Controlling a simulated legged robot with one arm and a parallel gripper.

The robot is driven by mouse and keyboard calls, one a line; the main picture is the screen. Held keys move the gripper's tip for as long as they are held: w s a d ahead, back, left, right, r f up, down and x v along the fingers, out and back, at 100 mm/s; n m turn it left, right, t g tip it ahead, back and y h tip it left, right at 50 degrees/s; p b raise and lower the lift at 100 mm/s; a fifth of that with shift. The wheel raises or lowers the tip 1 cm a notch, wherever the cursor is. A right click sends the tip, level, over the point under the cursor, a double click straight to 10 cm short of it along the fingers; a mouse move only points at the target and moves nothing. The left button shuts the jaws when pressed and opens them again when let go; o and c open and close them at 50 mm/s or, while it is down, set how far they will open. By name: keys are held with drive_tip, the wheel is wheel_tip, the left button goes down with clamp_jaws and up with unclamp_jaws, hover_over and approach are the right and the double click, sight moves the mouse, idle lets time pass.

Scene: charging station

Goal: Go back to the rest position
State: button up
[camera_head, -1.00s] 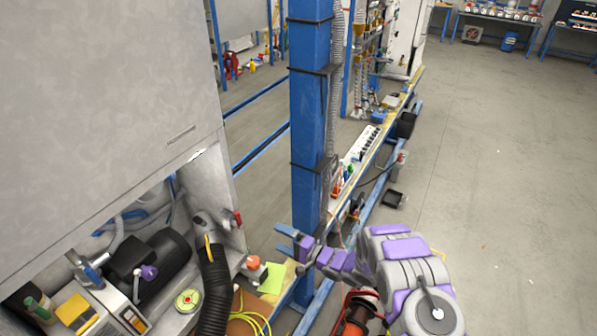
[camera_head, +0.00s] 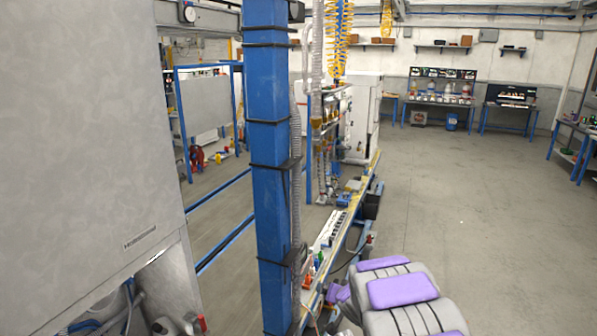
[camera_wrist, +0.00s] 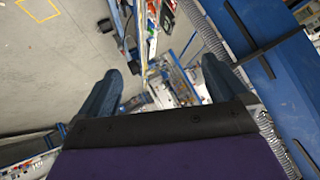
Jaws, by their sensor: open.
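In the wrist view my gripper (camera_wrist: 160,72) is open, its two blue fingers spread wide apart with nothing between them. In the head view my purple and grey arm fills the bottom right. The gripper's fingers cannot be made out there. In the wrist view the blue post (camera_wrist: 255,50) runs close by the right finger, apart from it as far as I can tell.
In the head view a tall blue post (camera_head: 270,180) with a grey hose stands left of my arm. A large grey cabinet (camera_head: 85,150) fills the left. A long bench with a power strip (camera_head: 328,238) runs back. Open floor (camera_head: 480,220) lies to the right.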

drive_tip(key=s+d+r+g+h, duration=0.2)
drive_tip(key=s+d+r, duration=0.1)
drive_tip(key=s, duration=0.4)
drive_tip(key=s+d+r+g+h, duration=0.1)
drive_tip(key=s+d+r, duration=0.3)
drive_tip(key=s, duration=0.3)
drive_tip(key=s+d+r+g+h, duration=0.2)
drive_tip(key=s+d+r, duration=0.1)
drive_tip(key=s, duration=0.4)
drive_tip(key=s+a+r+n+g+y, duration=0.1)
drive_tip(key=s+a+g, duration=0.2)
drive_tip(key=s, duration=1.3)
drive_tip(key=s+a+r+n+g+y+b, duration=0.1)
drive_tip(key=s+a+n+g+y, duration=0.1)
drive_tip(key=s, duration=1.4)
drive_tip(key=shift+a+r+g, duration=0.2)
drive_tip(key=shift+a+g, duration=0.7)
drive_tip(key=shift+a, duration=0.3)
drive_tip(key=shift+c, duration=0.2)
